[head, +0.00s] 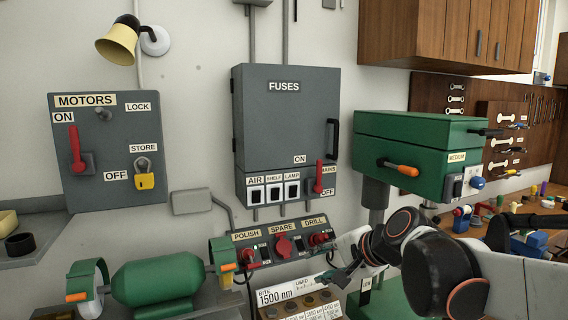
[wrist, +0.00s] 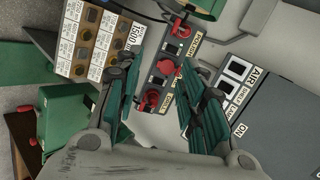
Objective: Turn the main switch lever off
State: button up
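The grey fuse box (head: 285,120) on the wall has a red lever (head: 319,177) at its lower right, beside a partly legible MAINS label. This lever points up, with ON above and OFF below. A separate MOTORS panel (head: 107,190) at the left has another red lever (head: 75,150), also up by its ON label. My gripper (head: 338,279) is below and right of the fuse box, in front of the socket strip. In the wrist view my gripper (wrist: 162,68) is open, with nothing between its fingers. The fuse box's lower edge (wrist: 238,85) shows there at right; its lever is not visible.
The socket strip (head: 262,254) with red plugs lies below the fuse box. The green drill press head (head: 400,170) stands to its right. A green bench grinder (head: 160,280) is at the lower left. A yellow padlock (head: 144,181) hangs on the MOTORS panel.

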jog(key=m+t+y+p, duration=0.3)
jog(key=m+t+p, duration=0.4)
jog(key=m+p, duration=0.9)
send_near(321, 167)
jog(key=w+a+m+b, duration=0.1)
jog(key=w, duration=0.2)
jog(key=w+a, duration=0.2)
jog(key=w, duration=0.1)
jog(key=w+a+m+b, duration=0.1)
jog(key=w+a, duration=0.1)
jog(key=w, duration=0.2)
jog(key=shift+r+m+b, duration=0.1)
jog(key=shift+m+b, duration=0.2)
jog(key=shift+b, duration=0.05)
grip_shut()
